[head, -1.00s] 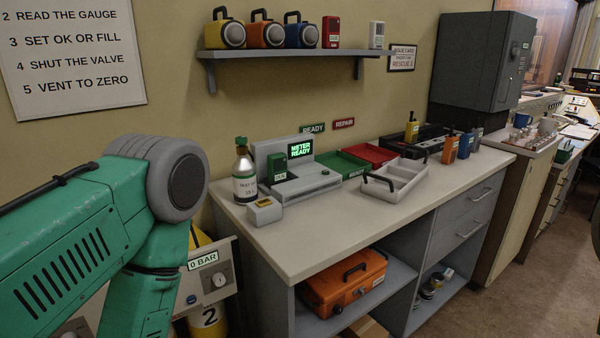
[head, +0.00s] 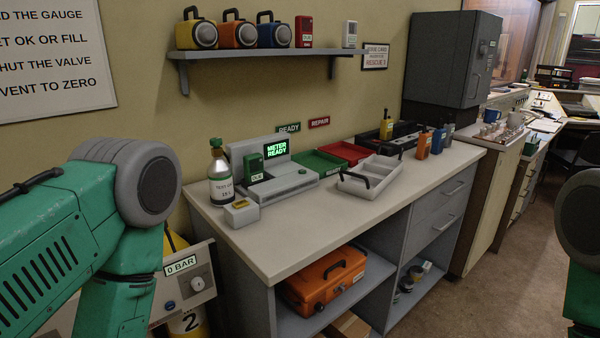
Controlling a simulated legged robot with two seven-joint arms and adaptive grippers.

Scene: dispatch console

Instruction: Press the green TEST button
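I cannot make out a green TEST button in the head view. A grey meter station (head: 293,184) sits on the bench, with a lit screen (head: 276,148) reading METER READY in green. A small green device (head: 253,168) with a DUE label stands upright in the station. A white bottle (head: 220,172) with a green top and a label stands left of the station. A small pale box (head: 241,213) with a yellow top is in front of the bottle. My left arm's green links fill the lower left, and part of my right arm shows at the right edge. Neither gripper is in view.
The bench front (head: 300,231) is clear. A 0 BAR panel (head: 185,283) is at lower left. An orange case (head: 325,281) sits under the bench.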

